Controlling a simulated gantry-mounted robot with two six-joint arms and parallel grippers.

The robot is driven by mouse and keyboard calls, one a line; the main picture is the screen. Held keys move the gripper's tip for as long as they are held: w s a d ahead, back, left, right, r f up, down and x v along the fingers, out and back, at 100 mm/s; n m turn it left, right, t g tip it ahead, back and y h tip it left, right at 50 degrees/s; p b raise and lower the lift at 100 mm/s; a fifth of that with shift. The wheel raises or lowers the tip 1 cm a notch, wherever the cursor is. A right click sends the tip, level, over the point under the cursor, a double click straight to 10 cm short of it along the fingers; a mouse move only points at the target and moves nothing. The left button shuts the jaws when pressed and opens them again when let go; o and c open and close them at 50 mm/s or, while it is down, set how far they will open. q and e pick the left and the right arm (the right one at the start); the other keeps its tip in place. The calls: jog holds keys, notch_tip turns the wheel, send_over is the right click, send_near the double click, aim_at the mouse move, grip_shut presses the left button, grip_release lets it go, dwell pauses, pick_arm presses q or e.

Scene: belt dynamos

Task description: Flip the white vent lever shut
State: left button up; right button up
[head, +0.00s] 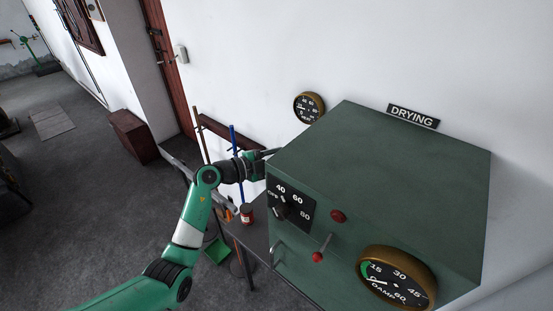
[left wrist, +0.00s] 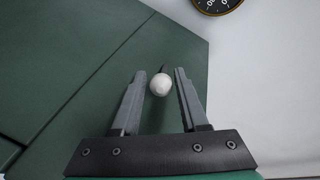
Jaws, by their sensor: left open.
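The white vent lever shows in the left wrist view as a white ball knob (left wrist: 160,85) on a short dark stem against the green cabinet side. In the head view I cannot see the lever; that side of the green cabinet (head: 385,180) is turned away. My left gripper (head: 270,153) is at the cabinet's left side, its tips partly hidden there. In the left wrist view its two fingers (left wrist: 158,84) are open, with the white knob appearing between their tips. I cannot tell whether either finger touches it. My right gripper is not in view.
The cabinet front has a black temperature knob (head: 281,213), a red-tipped lever (head: 318,256) and a brass damp gauge (head: 397,280). A round wall gauge (head: 309,107) hangs behind. A red can (head: 247,213) and blue rod (head: 237,144) stand near my left arm.

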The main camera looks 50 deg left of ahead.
pick_arm(q)
jog(key=s+a+r, duration=0.1)
jog(key=s, duration=1)
jog(key=shift+r+p, duration=0.25)
jog(key=shift+p, duration=0.05)
